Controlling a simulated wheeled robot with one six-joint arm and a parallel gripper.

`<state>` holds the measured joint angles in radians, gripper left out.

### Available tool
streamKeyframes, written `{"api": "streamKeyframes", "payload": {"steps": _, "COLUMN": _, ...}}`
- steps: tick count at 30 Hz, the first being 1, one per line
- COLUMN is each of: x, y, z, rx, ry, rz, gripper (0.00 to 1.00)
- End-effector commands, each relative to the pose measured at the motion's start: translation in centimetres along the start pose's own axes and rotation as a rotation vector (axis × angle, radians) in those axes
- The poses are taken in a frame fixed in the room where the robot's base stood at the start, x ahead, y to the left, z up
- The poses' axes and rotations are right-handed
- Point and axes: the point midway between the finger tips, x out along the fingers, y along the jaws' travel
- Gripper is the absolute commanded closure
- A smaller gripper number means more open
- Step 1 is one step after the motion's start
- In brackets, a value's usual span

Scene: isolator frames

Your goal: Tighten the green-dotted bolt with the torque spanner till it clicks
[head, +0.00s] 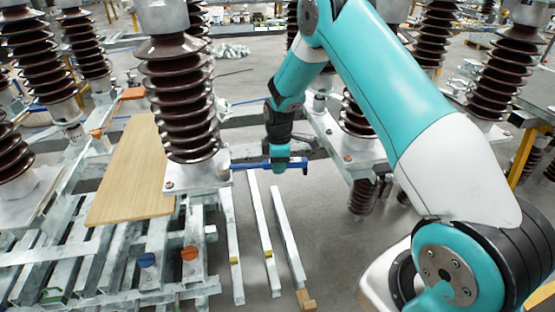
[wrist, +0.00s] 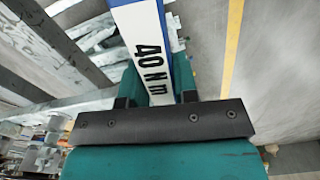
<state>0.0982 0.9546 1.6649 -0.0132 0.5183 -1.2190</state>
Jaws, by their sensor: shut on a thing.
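The torque spanner (head: 252,166) is blue and lies roughly level in the head view. Its left end is close to the right edge of the grey base plate (head: 205,181) under the front brown insulator; I cannot tell if it touches a bolt. My gripper (head: 283,164) is shut on the spanner near its right end. In the wrist view the spanner's white face (wrist: 147,40) reads "40 Nm" between the fingers of my gripper (wrist: 155,92). I cannot make out a green-dotted bolt in either view.
Brown ribbed insulators (head: 180,95) stand on galvanised frames around the arm. A wooden board (head: 132,175) lies on the left frame, with blue (head: 147,260) and orange (head: 189,254) caps nearer. Loose metal bars (head: 262,230) lie below the spanner. Grey floor is open at the lower middle.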

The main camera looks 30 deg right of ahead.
Motion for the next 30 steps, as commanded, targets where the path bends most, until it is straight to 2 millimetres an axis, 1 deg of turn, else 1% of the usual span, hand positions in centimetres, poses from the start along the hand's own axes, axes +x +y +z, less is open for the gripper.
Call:
{"api": "streamKeyframes", "payload": {"steps": 7, "x": -0.1, "y": -2.1, "z": -0.2, "rx": 0.134, "ry": 0.0, "rz": 0.002, "gripper": 1.0}}
{"api": "streamKeyframes", "payload": {"steps": 11, "x": -0.2, "y": -1.9, "z": -0.2, "rx": 0.13, "ry": 0.0, "rz": 0.004, "gripper": 1.0}}
{"api": "streamKeyframes", "payload": {"steps": 14, "x": -0.8, "y": -1.9, "z": -0.2, "rx": 0.129, "ry": 0.001, "rz": 0.004, "gripper": 1.0}}
{"api": "streamKeyframes", "payload": {"steps": 30, "x": -5.1, "y": -1.9, "z": -0.2, "rx": 0.126, "ry": 0.001, "rz": 0.003, "gripper": 1.0}}
